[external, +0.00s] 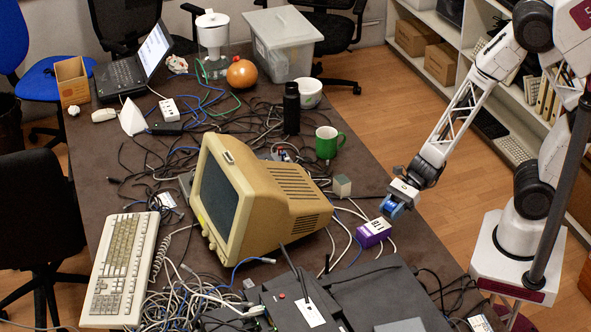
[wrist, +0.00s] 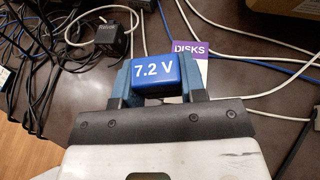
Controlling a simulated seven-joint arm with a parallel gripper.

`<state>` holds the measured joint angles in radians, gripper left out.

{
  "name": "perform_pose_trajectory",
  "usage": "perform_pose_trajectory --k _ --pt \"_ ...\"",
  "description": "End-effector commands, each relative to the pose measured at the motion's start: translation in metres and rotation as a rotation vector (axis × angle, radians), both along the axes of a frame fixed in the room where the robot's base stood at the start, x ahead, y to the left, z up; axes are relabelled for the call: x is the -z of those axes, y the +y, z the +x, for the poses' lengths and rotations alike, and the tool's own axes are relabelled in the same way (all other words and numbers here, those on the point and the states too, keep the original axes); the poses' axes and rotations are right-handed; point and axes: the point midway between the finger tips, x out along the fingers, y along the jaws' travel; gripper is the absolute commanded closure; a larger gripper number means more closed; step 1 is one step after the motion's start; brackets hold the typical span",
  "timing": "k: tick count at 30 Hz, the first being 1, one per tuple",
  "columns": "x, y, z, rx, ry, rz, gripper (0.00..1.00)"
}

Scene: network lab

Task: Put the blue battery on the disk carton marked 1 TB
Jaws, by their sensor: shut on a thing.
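The blue battery (wrist: 154,75), marked 7.2 V, is held between the two fingers of my gripper (wrist: 155,80) in the wrist view. In the wrist view the carton (wrist: 190,48) shows the word DISKS and is partly hidden behind the battery. I cannot tell whether the battery touches the carton.
A beige CRT monitor (external: 270,195) stands left of the carton. A small grey-green block (external: 342,186) and a green mug (external: 327,143) are behind it. Dark flat equipment (external: 365,295) lies in front. Cables run around the carton; the table's right edge is close.

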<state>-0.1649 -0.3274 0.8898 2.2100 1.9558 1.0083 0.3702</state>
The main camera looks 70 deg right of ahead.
Motion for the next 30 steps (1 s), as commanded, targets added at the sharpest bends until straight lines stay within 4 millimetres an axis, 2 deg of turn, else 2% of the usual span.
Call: perform_pose_trajectory --k 4,10,23,30 --pt "0.002 0.01 0.022 0.0 0.0 0.0 0.87" --pt "0.004 0.018 0.038 0.0 0.0 0.0 0.87" --pt "0.005 0.019 0.041 0.0 0.001 0.0 0.87" --pt "0.026 0.019 0.041 0.001 0.003 0.0 0.87"
